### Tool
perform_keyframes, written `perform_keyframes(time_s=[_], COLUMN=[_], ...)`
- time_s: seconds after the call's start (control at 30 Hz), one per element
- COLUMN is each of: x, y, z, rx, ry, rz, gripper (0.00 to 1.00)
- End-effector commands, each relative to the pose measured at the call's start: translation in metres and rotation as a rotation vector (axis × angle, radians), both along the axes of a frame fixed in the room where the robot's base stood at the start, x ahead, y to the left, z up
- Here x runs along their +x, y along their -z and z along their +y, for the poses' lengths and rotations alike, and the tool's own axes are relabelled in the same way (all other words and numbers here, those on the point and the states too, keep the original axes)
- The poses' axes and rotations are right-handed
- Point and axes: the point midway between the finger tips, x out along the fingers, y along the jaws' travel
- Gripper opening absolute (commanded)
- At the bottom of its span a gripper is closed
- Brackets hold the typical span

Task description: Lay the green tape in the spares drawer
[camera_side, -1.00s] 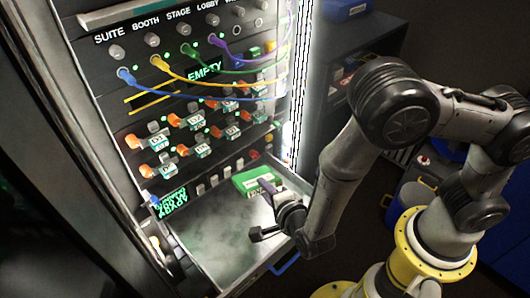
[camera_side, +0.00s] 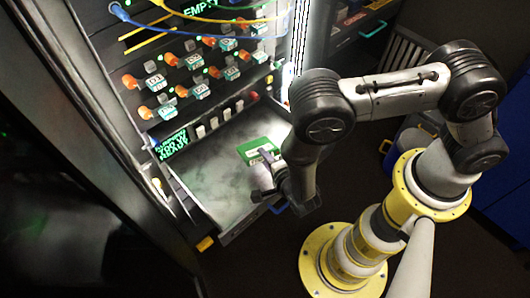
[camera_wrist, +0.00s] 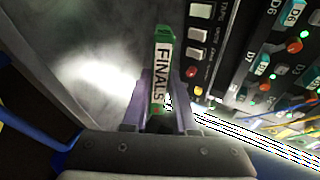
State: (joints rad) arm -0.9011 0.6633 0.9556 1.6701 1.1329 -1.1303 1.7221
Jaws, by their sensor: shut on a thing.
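The green tape (camera_side: 258,150) is a flat green case with a pale label. In the wrist view the tape (camera_wrist: 162,70) is seen edge-on, its white spine reading "FINALS". My gripper (camera_side: 266,170) is shut on its near end; the fingers (camera_wrist: 160,112) stand on both sides of it. The open spares drawer (camera_side: 205,178) is a grey tray below the panel, and its floor (camera_wrist: 95,50) shows beside the tape in the wrist view. The tape is over the drawer's right part. I cannot tell whether it touches the floor.
The panel above the drawer carries orange-ended plugs (camera_side: 158,82), white buttons (camera_side: 213,123) and a red button (camera_side: 254,97). Blue and yellow cables hang across its upper part (camera_side: 190,18). The drawer's left and middle floor looks clear.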

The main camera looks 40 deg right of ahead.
Motion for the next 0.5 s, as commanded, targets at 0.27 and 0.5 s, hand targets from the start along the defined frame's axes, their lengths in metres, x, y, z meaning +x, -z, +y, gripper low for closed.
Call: perform_keyframes(time_s=[0.27,0.5], x=[0.0,0.0], y=[0.02,0.038], z=[0.0,0.0], rx=[0.0,0.0], ry=[0.0,0.001], rz=[-0.001,-0.001], gripper=[0.0,0.0])
